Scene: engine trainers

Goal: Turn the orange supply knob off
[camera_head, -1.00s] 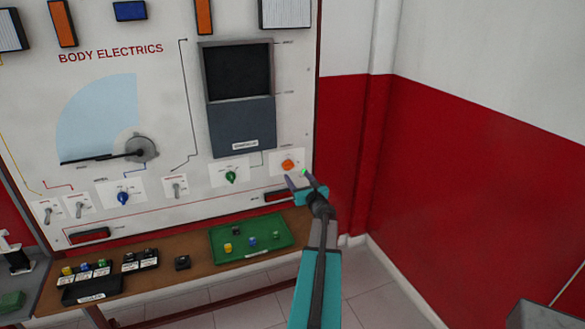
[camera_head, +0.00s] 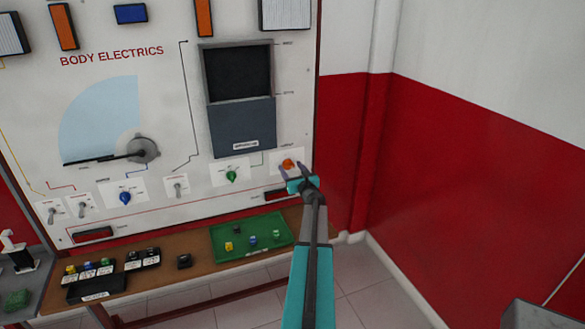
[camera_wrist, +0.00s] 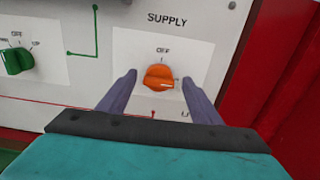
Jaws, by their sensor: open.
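The orange supply knob (camera_head: 288,164) sits on a white plate at the lower right of the Body Electrics board. In the wrist view the knob (camera_wrist: 159,78) lies under the words SUPPLY and OFF. Its white pointer mark points to the right, away from the OFF mark above it. My gripper (camera_head: 291,172) is open in front of the plate. In the wrist view its two fingers (camera_wrist: 159,84) stand one on each side of the knob, with a gap on both sides. I see no contact with the knob.
A green knob (camera_head: 231,176) is left of the supply plate, and a blue knob (camera_head: 125,198) is farther left. A green tray (camera_head: 222,250) with small coloured pieces lies on the shelf below. A red wall (camera_head: 450,190) stands to the right of the board.

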